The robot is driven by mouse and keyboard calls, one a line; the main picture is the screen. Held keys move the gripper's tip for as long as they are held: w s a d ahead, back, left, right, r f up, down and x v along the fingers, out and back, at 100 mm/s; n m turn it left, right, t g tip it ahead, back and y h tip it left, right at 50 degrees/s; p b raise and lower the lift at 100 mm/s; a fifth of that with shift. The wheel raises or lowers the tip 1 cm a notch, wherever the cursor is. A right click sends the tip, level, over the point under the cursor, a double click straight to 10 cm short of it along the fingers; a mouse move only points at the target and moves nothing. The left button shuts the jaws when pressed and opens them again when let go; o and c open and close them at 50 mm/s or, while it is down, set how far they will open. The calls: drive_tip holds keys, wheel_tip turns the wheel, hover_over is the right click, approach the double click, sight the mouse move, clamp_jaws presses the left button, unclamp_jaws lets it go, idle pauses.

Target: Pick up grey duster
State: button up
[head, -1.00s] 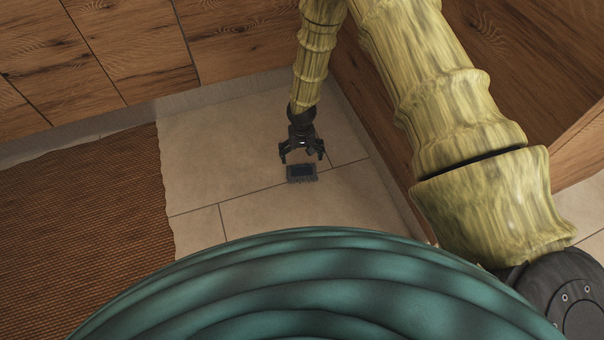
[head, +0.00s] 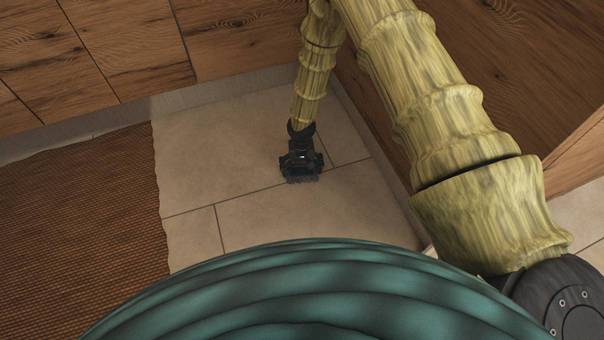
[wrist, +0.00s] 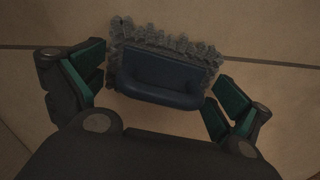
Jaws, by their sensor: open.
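The grey duster (wrist: 165,68) lies on the tiled floor, with a dark blue handle block and a shaggy grey fringe along its far edge and sides. In the head view its fringe (head: 302,180) shows just below my gripper (head: 301,170), which covers most of it. In the wrist view my gripper (wrist: 158,98) is open, with one green-padded finger on each side of the duster. The left finger is close to the fringe, and the right finger is near the handle's right end. I cannot tell whether either finger touches it.
A brown woven mat (head: 80,200) lies on the floor at the left. Wooden cabinet fronts (head: 240,35) stand behind, and a wooden panel (head: 510,60) stands at the right. The pale floor tiles (head: 220,150) around the duster are clear.

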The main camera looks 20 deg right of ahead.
drive_tip(key=c, duration=0.9)
drive_tip(key=shift+r, duration=0.1)
drive_tip(key=shift+c, duration=0.2)
